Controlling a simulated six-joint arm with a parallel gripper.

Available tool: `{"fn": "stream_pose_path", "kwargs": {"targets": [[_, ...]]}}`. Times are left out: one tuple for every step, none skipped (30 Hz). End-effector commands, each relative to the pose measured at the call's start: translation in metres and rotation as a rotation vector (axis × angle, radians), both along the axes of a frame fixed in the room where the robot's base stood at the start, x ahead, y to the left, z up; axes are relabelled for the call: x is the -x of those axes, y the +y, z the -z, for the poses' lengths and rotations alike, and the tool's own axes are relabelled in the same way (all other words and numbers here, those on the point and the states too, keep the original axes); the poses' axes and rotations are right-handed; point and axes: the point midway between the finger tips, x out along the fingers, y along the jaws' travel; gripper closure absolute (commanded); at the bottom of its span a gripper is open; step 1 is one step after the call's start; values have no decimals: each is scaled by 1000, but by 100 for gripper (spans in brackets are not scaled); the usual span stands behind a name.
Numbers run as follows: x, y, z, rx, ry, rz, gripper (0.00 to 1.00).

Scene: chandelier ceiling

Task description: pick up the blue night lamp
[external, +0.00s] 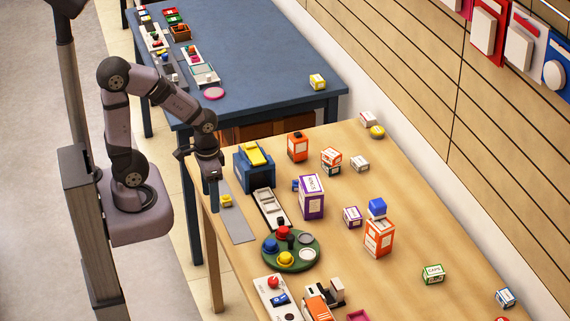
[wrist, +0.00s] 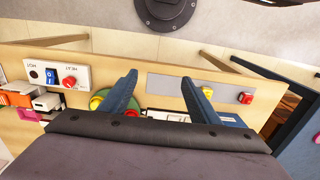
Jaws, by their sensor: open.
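No thing is clearly marked as a night lamp. A blue knob (external: 270,246) is on the round green board (external: 291,262), among red and yellow ones. My gripper (external: 212,198) points down near the table's left edge, beside the grey strip and far left of the blue block. In the wrist view my gripper (wrist: 160,78) is open, with nothing between its fingers. The blue block cannot be made out there.
A grey strip (external: 238,228) with a yellow block lies close to my gripper. A blue box with a yellow top (external: 254,165) and a purple box (external: 312,196) stand beyond. Several small boxes are spread to the right. Bare wood lies between them.

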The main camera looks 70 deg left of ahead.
Motion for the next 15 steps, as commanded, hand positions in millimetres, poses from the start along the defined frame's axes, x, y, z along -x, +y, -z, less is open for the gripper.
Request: {"fn": "stream_pose_path", "kwargs": {"targets": [[-1, 0, -4, 0, -3, 0, 44], [-2, 0, -6, 0, -5, 0, 44], [-2, 0, -10, 0, -5, 0, 44], [-2, 0, -14, 0, -7, 0, 44], [-2, 0, -19, 0, -7, 0, 44], [-2, 0, -26, 0, -9, 0, 44], [-2, 0, -29, 0, -8, 0, 44], [-2, 0, -33, 0, -6, 0, 44], [-2, 0, -39, 0, -8, 0, 44], [-2, 0, -43, 0, -8, 0, 44], [-2, 0, -48, 0, -8, 0, 44], [-7, -2, -46, 4, -17, 5, 44], [-14, -5, -43, 9, -34, 11, 44], [-21, -7, -41, 13, -51, 15, 44], [-30, -10, -39, 19, -75, 21, 44]]}}
